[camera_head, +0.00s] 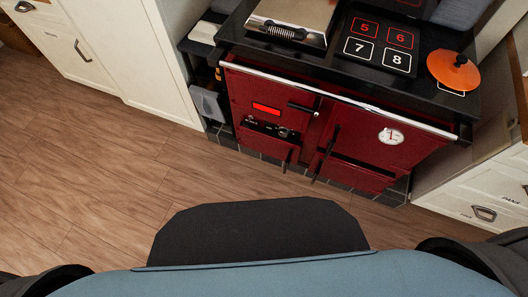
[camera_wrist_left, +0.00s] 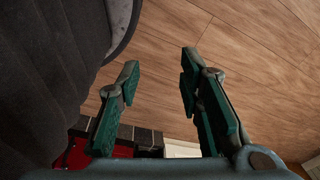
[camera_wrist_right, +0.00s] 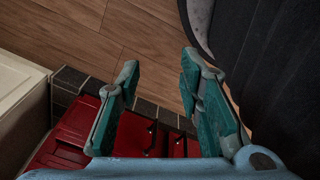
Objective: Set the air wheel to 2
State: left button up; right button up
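A red range cooker (camera_head: 350,122) stands across the floor in the head view. A small dark control panel (camera_head: 268,128) with knobs sits at its upper left, below a lit red display (camera_head: 267,108). I cannot tell whether a knob there is the air wheel, and no setting is readable. A round white dial (camera_head: 391,136) is on the right door. Both grippers are outside the head view. In the left wrist view my left gripper (camera_wrist_left: 160,64) is open and empty. In the right wrist view my right gripper (camera_wrist_right: 159,64) is open and empty, with red cooker panels beyond it.
Black handles (camera_head: 326,152) stick out from the cooker's front. The cooker top holds a silver lid (camera_head: 292,18), numbered squares and an orange lid (camera_head: 453,70). Cream cabinets stand on both sides. The wooden floor (camera_head: 110,150) before the cooker is clear.

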aim_at(284, 132)
jog(key=u, duration=0.25)
jog(key=k, duration=0.7)
jog(key=u, duration=1.25)
jog(key=i, duration=1.05)
jog(key=z, duration=0.8)
jog(key=i, duration=0.85)
jog(key=z, duration=0.95)
